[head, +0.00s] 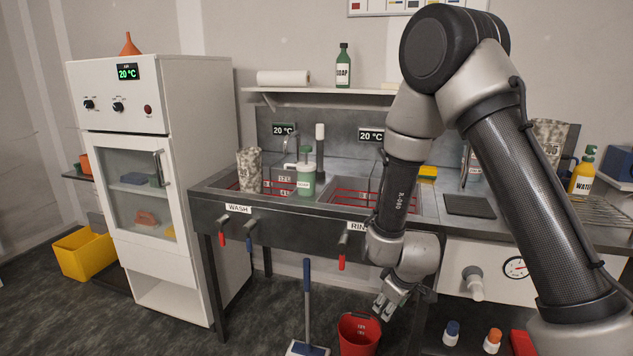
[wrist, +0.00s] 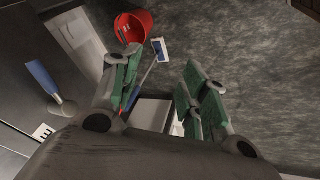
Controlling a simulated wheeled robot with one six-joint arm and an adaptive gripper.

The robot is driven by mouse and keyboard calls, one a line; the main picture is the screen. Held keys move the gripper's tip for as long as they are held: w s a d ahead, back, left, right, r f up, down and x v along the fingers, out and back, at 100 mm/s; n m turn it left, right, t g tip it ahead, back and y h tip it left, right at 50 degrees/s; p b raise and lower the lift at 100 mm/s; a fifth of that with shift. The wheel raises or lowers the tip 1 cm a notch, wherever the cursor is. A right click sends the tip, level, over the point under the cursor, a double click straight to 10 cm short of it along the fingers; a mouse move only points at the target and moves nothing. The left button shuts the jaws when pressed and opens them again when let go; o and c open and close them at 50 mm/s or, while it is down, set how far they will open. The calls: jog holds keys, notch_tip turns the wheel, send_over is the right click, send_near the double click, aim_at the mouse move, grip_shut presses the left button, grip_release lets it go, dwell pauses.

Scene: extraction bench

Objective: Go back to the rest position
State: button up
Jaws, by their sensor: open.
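My gripper (head: 389,303) hangs low in front of the sink bench, pointing down, a little above and to the right of the red bucket (head: 359,333). In the wrist view my gripper (wrist: 160,92) has its green-padded fingers spread well apart with nothing between them that it holds. My arm is bent, with its elbow high at the right of the head view. The rest position itself is not marked in either view.
The sink bench (head: 284,228) has WASH and RINSE basins with red and blue tap handles below. A mop (head: 307,308) stands left of the bucket. A white cabinet (head: 178,95) stands left, with a yellow crate (head: 83,254) beside it. Open floor lies in front.

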jog(key=s+d+r+m, duration=0.2)
jog(key=s+d+r, duration=0.3)
jog(key=r, duration=0.6)
jog(key=s+d+r+m, duration=0.3)
jog(key=s+d+r, duration=0.3)
jog(key=s+r, duration=0.4)
jog(key=s+d+r+m, duration=0.3)
jog(key=s+d+r, duration=0.2)
jog(key=r, duration=0.7)
jog(key=shift+s+d, duration=0.15)
jog(key=shift+s, duration=1.05)
